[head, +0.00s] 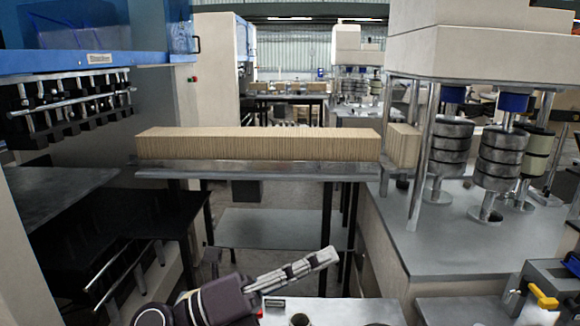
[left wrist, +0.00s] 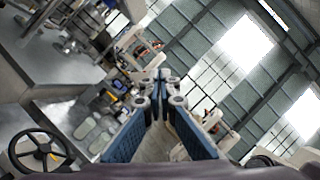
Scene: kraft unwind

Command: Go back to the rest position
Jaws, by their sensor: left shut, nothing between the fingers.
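My left gripper (head: 318,258) shows at the bottom middle of the head view, pointing up and to the right, with its fingers together. In the left wrist view its blue-padded fingers (left wrist: 160,82) meet at the tips with nothing between them. It is in front of the metal table with the long row of brown kraft pieces (head: 258,143), apart from it. My right gripper is not seen in either view.
A steel shelf edge (head: 258,170) bears the brown row. A blue and white machine (head: 90,62) stands at the left. At the right, a grey bench (head: 480,235) carries stacked metal rollers (head: 500,160). A yellow-handled tool (head: 543,297) lies at lower right.

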